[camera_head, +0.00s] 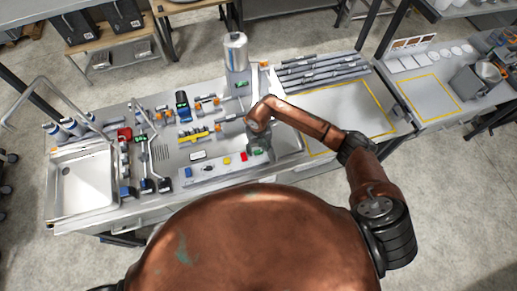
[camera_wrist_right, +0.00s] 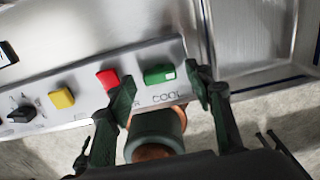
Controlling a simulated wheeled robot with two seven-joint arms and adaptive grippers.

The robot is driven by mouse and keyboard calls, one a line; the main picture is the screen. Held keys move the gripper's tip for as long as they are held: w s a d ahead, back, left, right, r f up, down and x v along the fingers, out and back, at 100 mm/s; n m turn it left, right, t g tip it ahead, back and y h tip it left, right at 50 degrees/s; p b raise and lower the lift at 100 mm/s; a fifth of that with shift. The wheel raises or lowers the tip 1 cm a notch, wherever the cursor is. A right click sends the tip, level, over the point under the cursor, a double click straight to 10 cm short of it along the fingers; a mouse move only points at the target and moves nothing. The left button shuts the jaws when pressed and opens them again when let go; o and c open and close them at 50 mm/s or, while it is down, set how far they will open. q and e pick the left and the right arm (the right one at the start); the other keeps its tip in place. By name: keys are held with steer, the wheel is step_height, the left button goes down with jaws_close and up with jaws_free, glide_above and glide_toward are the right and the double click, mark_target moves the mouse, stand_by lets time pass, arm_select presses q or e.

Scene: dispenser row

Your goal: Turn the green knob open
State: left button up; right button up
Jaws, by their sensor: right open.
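The green knob (camera_wrist_right: 159,73) is a small block on a light grey panel, above a printed label that reads COOL, in the right wrist view. My right gripper (camera_wrist_right: 162,80) is open, with its dark green fingers on either side of the green knob in the picture. Whether they touch it I cannot tell. The left-hand finger partly covers the area by the red knob (camera_wrist_right: 107,79). In the head view my right gripper (camera_head: 258,148) points down at the panel's right end and hides much of the green knob. My left gripper is not in view.
A yellow knob (camera_wrist_right: 62,98) and a black knob (camera_wrist_right: 20,114) sit further left on the panel. A sink (camera_head: 85,187) is at the bench's left end. Pipes and valves stand behind the panel. A bare yellow-outlined area (camera_head: 345,115) lies to the right.

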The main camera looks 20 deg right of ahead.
steer(key=shift+f, duration=0.55)
steer(key=c, duration=1.2)
